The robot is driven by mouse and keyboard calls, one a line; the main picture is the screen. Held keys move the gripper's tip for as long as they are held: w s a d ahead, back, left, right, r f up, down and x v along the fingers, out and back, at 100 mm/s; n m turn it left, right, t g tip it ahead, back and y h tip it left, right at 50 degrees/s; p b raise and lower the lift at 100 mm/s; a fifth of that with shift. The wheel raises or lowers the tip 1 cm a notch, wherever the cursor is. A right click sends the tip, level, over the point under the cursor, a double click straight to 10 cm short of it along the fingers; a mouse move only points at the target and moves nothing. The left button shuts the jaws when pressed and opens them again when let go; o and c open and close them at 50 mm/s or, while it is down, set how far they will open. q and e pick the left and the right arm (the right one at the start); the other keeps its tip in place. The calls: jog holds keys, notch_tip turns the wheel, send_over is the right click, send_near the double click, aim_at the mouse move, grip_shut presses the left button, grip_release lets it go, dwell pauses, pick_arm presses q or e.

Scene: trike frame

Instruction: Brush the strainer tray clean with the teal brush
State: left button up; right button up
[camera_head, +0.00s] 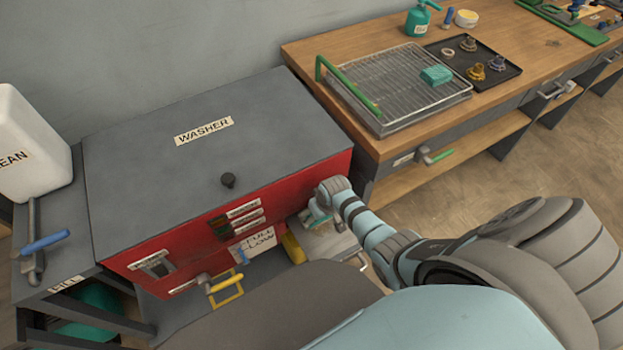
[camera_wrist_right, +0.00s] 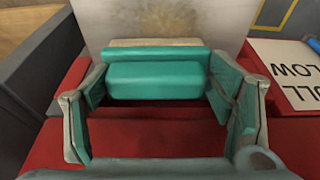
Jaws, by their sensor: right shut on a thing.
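The teal brush (camera_wrist_right: 155,82) sits between the teal-padded fingers of my right gripper (camera_wrist_right: 160,90), which is shut on it. A pale bristle strip shows at its far edge, against or very near a pale panel with a brown smudge (camera_wrist_right: 175,22), which looks like the strainer tray. In the head view my right gripper (camera_head: 314,216) is low at the washer's front right corner, over a pale grey tray (camera_head: 336,243). The brush is mostly hidden there. My left gripper is out of view.
The red-fronted washer (camera_head: 215,125) has a white sign (camera_head: 259,243) and a yellow handle (camera_head: 226,285) on its front. The wooden bench (camera_head: 330,48) at right holds a wire rack (camera_head: 400,78) with a teal block (camera_head: 436,75) and a black parts tray (camera_head: 490,60).

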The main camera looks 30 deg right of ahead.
aim_at(314, 226)
jog(key=shift+s+d, duration=0.15)
jog(key=shift+d, duration=2.3)
jog(key=shift+s+r+p, duration=0.25)
jog(key=shift+s+p, duration=0.25)
jog(key=shift+p, duration=0.2)
jog(key=shift+s+a, duration=0.1)
jog(key=shift+a, duration=0.05)
jog(key=a, duration=0.2)
jog(key=shift+a+f+p, duration=0.15)
jog(key=shift+a+p, duration=0.2)
jog(key=shift+p, duration=0.05)
jog(key=shift+a+f, duration=0.2)
jog(key=shift+a, duration=2.2)
jog(key=shift+a+p, duration=0.5)
jog(key=shift+a, duration=1.4)
jog(key=shift+r, duration=0.2)
jog(key=shift+d+p, duration=0.45)
jog(key=shift+d, duration=1.6)
jog(key=shift+d+f+b, duration=0.2)
jog(key=shift+d+b, duration=0.4)
jog(key=shift+d, duration=3.05)
